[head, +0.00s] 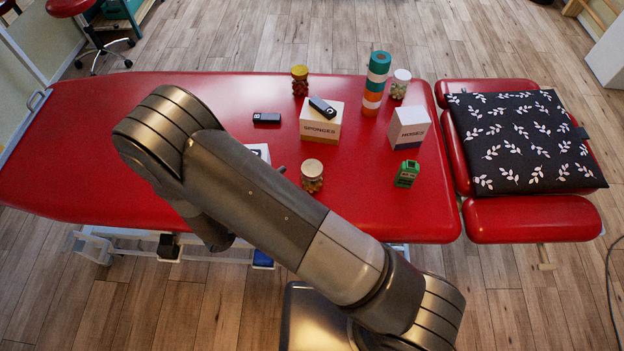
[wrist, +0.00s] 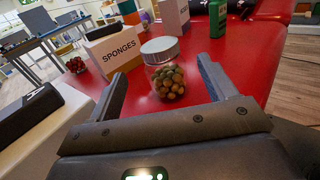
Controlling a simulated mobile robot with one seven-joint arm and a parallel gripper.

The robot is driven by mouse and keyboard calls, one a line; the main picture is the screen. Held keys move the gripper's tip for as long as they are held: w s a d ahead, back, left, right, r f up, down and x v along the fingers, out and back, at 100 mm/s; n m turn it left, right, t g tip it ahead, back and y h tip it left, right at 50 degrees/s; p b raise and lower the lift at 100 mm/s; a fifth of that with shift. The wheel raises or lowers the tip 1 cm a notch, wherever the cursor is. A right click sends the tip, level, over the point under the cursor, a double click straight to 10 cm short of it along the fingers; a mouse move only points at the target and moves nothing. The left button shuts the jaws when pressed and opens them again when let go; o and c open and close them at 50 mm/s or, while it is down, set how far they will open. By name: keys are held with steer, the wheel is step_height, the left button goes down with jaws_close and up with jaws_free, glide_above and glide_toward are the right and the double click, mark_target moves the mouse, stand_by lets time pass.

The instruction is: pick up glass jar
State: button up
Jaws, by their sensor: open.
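A glass jar (head: 312,183) with a pale lid and brownish round contents stands upright on the red treatment table (head: 90,130), just right of my arm in the head view. In the wrist view the jar (wrist: 166,80) stands ahead of my gripper (wrist: 162,68), between the lines of its two fingers. The fingers are spread wide and empty, with no visible contact with the jar. My arm hides most of the gripper in the head view. Two other lidded jars stand farther back, one with a yellow lid (head: 300,82) and one with a white lid (head: 400,85).
A SPONGES box (head: 320,125) with a black item (head: 322,107) on top stands behind the jar. A HOSES box (head: 409,128), a green item (head: 406,174) and a striped cylinder (head: 376,84) stand right. A white box (wrist: 50,135) with a black item (wrist: 30,112) is close left.

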mark_target(319, 165)
steer(key=x, duration=0.9)
steer(key=shift+w+d, duration=0.25)
steer(key=shift+w, duration=0.05)
steer(key=c, duration=1.6)
steer(key=shift+c, duration=0.2)
